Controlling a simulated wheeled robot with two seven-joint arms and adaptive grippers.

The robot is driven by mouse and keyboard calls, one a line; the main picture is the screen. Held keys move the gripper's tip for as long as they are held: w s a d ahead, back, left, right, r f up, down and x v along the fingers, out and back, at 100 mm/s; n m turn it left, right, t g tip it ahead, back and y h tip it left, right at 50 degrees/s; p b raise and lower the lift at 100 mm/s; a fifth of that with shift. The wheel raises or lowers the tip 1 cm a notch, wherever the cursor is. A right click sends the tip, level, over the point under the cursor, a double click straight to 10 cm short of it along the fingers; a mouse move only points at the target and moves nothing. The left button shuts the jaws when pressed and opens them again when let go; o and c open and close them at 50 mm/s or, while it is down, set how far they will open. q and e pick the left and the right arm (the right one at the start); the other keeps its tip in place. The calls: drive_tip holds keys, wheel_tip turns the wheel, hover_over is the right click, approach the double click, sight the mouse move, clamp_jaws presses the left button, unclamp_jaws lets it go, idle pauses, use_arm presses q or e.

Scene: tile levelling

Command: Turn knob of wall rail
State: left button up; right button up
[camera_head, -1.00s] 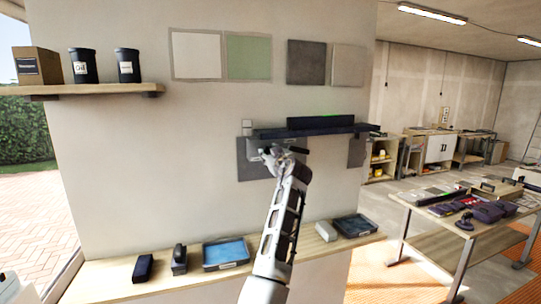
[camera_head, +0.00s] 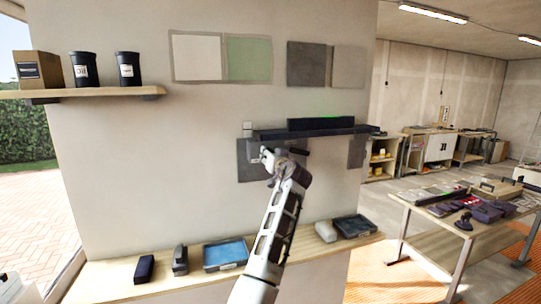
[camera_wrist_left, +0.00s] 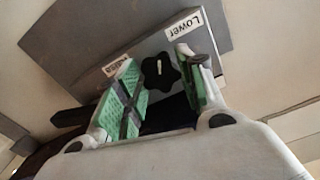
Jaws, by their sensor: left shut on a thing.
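In the left wrist view, a black lobed knob (camera_wrist_left: 160,72) with a white mark sits on a grey block. A "Lower" label (camera_wrist_left: 185,25) is on its right and a partly covered label (camera_wrist_left: 117,66) is on its left. My left gripper (camera_head: 268,158) is at the rail's left part. Its green-padded fingers (camera_wrist_left: 160,62) are on both sides of the knob, shut on it. In the head view the knob is hidden. My right gripper is out of view.
Grey plates (camera_head: 357,152) hang below the rail, and sample tiles (camera_head: 248,58) above it. A low wooden shelf (camera_head: 110,286) holds a blue tray (camera_head: 225,253) and small tools. A worktable (camera_head: 425,210) stands at the right.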

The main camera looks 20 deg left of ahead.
use_arm(q)
drive_tip(key=shift+m+p, duration=0.35)
drive_tip(key=shift+m, duration=0.75)
drive_tip(key=o, duration=1)
drive_tip(key=v, duration=0.7)
drive_tip(key=shift+s+d, duration=0.2)
